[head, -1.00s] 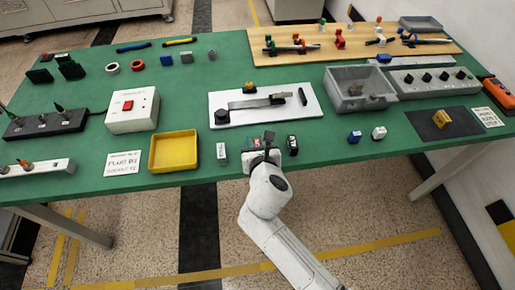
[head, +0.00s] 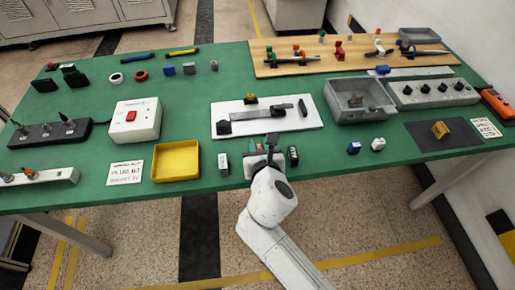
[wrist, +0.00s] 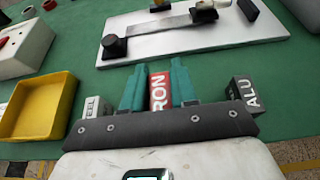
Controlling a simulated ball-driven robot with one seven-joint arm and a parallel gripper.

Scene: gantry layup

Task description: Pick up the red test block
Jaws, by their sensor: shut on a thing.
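The red block (wrist: 158,90), lettered with "RON" visible, stands between the teal fingers of my gripper (wrist: 158,92) in the wrist view. The fingers touch it on both sides, and its lower end is hidden by the dark gripper body. In the head view my gripper (head: 266,150) is over the front edge area of the green table, and the red block is mostly hidden there. I cannot tell whether the block is clear of the table.
A grey lettered block (head: 223,164) stands left of my gripper, and a dark "ALU" block (head: 293,156) stands close on its right. A yellow tray (head: 176,177) is further left. A white plate (head: 225,129) with a bar lies behind.

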